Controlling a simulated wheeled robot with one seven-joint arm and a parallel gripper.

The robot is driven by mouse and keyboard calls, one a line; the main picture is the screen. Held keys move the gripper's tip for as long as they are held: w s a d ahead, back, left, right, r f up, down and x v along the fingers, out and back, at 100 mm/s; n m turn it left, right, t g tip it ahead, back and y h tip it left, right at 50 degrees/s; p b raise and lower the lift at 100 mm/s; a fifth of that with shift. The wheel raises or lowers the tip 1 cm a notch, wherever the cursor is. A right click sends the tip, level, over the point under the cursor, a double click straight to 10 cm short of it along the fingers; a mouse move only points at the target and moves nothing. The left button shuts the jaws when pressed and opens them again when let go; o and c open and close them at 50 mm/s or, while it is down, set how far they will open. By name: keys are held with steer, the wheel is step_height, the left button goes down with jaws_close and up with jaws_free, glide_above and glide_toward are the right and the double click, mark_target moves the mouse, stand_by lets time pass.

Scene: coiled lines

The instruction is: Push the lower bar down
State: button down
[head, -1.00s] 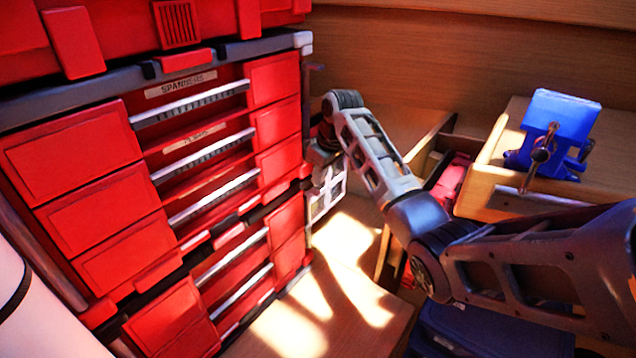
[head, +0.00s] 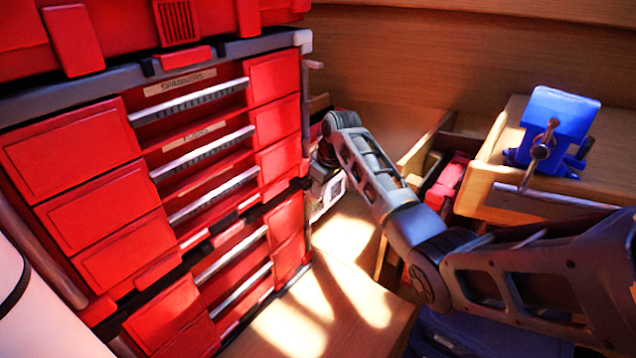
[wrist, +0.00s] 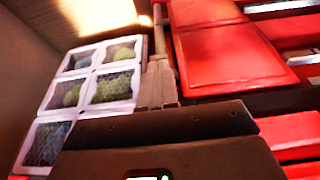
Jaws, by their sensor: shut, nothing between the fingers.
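The red tool chest (head: 90,150) stands at the left in the head view. A thin grey upright bar (head: 305,115) runs along its right edge. In the wrist view a slim grey bar (wrist: 160,30) stands beside the red drawer fronts, just beyond my fingers. I cannot tell whether it is the lower bar. My gripper (wrist: 158,72) is shut and empty, its fingers close to this bar; whether they touch it is unclear. In the head view the chest's right edge hides most of my gripper.
A white-framed case with mesh windows (wrist: 112,87) is left of my fingers. A blue vise (head: 555,130) stands on a wooden bench (head: 600,190) at the right. Sunlit wooden floor (head: 300,315) lies free before the chest.

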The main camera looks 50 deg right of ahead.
steer(key=shift+s+f, duration=0.1)
steer(key=shift+f, duration=0.15)
steer(key=v, duration=0.8)
steer(key=shift+r, duration=0.15)
stand_by(0.3)
